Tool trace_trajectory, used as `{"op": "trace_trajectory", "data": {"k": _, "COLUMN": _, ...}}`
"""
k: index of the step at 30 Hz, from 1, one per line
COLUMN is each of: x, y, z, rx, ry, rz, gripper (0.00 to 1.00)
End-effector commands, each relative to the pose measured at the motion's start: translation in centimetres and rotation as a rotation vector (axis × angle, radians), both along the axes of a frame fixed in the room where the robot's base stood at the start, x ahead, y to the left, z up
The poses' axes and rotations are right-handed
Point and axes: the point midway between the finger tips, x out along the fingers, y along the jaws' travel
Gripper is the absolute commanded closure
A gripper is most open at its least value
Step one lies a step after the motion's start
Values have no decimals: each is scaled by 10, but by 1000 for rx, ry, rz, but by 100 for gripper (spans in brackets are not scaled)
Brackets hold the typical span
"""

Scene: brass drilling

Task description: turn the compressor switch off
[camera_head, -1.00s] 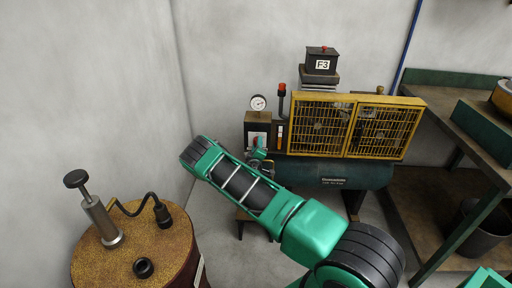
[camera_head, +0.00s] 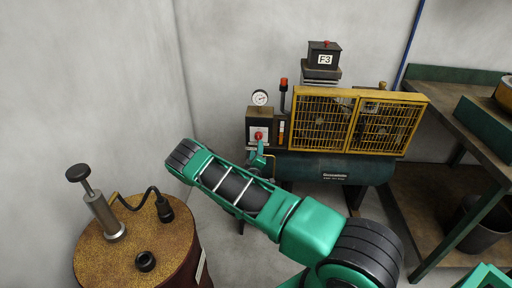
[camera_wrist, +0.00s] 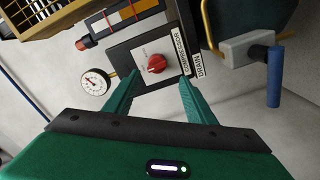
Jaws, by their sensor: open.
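The compressor (camera_head: 335,169) stands against the back wall, with a dark tank and yellow belt guards. Its switch is a red rotary knob (camera_wrist: 157,64) on a dark box with a pale plate, beside a label reading COMPRESSOR. The knob also shows in the head view (camera_head: 259,136). My gripper (camera_wrist: 157,90) is open, its two green fingers apart on either side of the lower part of the switch box in the wrist view. Nothing is between the fingers, and the knob appears beyond their tips. In the head view my arm hides part of the gripper.
A pressure gauge (camera_wrist: 94,82) sits beside the switch box. A DRAIN label and a valve with a blue handle (camera_wrist: 274,76) are on the other side. A rusty drum (camera_head: 140,250) stands at left, and a workbench (camera_head: 460,120) at right.

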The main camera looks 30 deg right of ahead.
Motion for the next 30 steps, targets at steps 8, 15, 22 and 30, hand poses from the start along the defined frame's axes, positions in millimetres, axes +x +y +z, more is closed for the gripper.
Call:
{"op": "trace_trajectory", "data": {"k": 8, "x": -17, "y": 12, "z": -1, "rx": 1, "ry": 0, "rz": 0, "gripper": 50}}
{"op": "trace_trajectory", "data": {"k": 15, "x": -17, "y": 12, "z": -1, "rx": 1, "ry": 0, "rz": 0, "gripper": 50}}
{"op": "trace_trajectory", "data": {"k": 22, "x": -17, "y": 12, "z": 0, "rx": 1, "ry": 0, "rz": -1, "gripper": 50}}
{"op": "trace_trajectory", "data": {"k": 30, "x": -26, "y": -22, "z": 37, "rx": 51, "ry": -36, "rz": -137, "gripper": 50}}
